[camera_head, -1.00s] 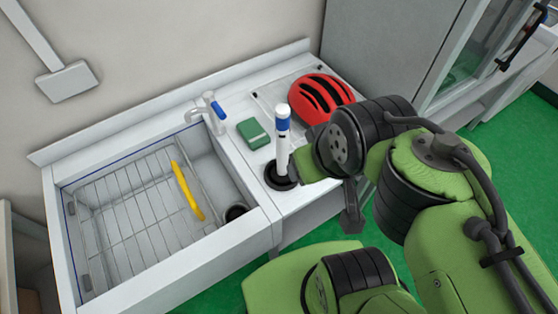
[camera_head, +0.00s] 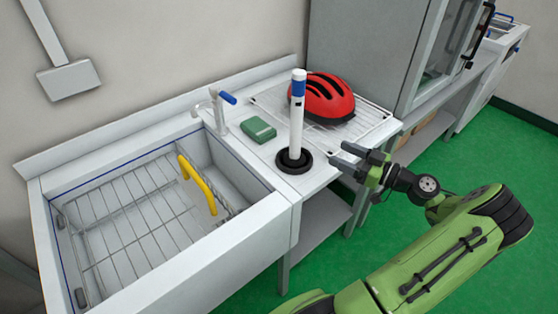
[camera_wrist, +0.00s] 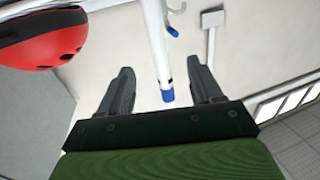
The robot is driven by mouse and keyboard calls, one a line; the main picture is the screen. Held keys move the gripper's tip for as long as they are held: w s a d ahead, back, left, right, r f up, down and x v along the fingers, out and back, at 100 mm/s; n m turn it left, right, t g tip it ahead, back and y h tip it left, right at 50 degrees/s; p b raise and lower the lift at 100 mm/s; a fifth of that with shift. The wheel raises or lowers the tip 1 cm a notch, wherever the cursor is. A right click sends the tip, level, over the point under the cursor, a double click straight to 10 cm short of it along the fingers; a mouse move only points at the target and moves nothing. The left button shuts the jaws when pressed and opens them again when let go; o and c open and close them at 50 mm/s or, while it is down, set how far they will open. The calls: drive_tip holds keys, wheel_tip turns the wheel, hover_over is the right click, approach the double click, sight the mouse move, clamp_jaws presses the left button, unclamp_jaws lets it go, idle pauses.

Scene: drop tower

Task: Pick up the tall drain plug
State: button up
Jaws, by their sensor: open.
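The tall drain plug (camera_head: 296,125) stands upright on the white counter beside the sink. It is a white tube with a blue band near its top and a round black base (camera_head: 294,168). My gripper (camera_head: 339,157) is open and empty to the right of the plug, at the counter's right front edge, low beside the tube and apart from it. In the wrist view the plug's white tube (camera_wrist: 157,45) and blue end (camera_wrist: 168,96) show upside down, lined up between the two open fingers. Its black base is out of that view.
A red helmet (camera_head: 327,100) lies on a wire rack behind the plug. A green block (camera_head: 258,130) and a tap (camera_head: 219,110) are to its left. The sink (camera_head: 110,285) holds a wire rack with a yellow handle (camera_head: 200,185). A cabinet (camera_head: 360,50) stands behind right.

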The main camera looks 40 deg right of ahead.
sight(296, 132)
drive_tip(key=x, duration=1.6)
drive_tip(key=shift+w+d+b, duration=0.1)
drive_tip(key=shift+d+b, duration=0.25)
drive_tip(key=shift+d, duration=0.05)
drive_tip(key=shift+c, duration=0.3)
clamp_jaws()
